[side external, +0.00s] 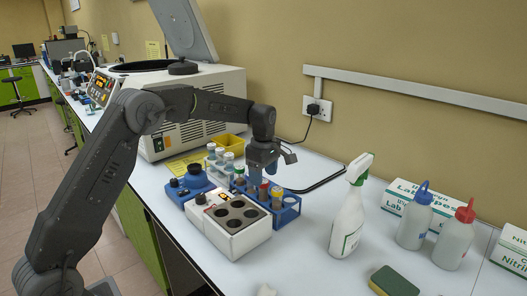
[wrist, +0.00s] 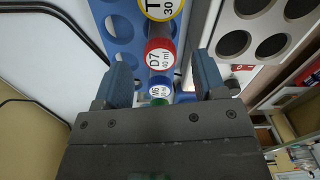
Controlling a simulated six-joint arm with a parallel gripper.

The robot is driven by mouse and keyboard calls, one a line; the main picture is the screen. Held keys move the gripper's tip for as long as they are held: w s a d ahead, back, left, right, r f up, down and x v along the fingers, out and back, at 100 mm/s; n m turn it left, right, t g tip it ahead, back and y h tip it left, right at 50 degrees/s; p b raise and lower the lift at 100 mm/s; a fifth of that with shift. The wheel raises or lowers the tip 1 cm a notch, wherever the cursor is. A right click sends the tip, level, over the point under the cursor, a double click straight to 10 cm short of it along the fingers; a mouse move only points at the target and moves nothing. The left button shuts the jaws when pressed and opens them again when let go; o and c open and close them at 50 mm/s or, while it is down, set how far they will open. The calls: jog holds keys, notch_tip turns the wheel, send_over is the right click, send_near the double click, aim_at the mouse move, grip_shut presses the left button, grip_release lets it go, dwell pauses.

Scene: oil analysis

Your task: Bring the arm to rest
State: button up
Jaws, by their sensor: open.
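My gripper (side external: 262,165) is over the blue tube rack (side external: 289,213), pointing down. Its jaws are open, with blue finger pads on both sides in the wrist view (wrist: 161,78). A red-capped tube (wrist: 160,55) labelled D7 40 ml shows between the fingers; it also stands just below the gripper in the side view (side external: 264,189). A yellow-capped tube (side external: 277,194) stands in front of it in the rack. A white-labelled tube top (wrist: 160,92) and a green one (wrist: 160,102) show nearer the palm. I cannot tell whether the fingers reach down beside the red-capped tube.
A white block with several dark wells (side external: 228,232) stands left of the rack, with a blue device (side external: 186,186) behind it. A centrifuge (side external: 200,97) with raised lid stands behind. A spray bottle (side external: 347,222), wash bottles (side external: 414,222) and sponge (side external: 393,281) are to the right.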

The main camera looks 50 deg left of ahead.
notch_tip(320, 180, up, 10)
jog(key=s+d+r+m+t, duration=0.1)
jog(key=s+d+r+m, duration=0.35)
jog(key=s, duration=0.25)
jog(key=s+d+f+m+t, duration=0.2)
jog(key=s+m, duration=0.6)
jog(key=s, duration=0.5)
jog(key=s+d+f+m+t, duration=0.2)
jog(key=s+d+m, duration=0.2)
jog(key=s, duration=0.9)
jog(key=m, duration=0.3)
jog(key=shift+f+m+t, duration=0.2)
jog(key=shift+m+t, duration=0.1)
jog(key=shift+m, duration=0.05)
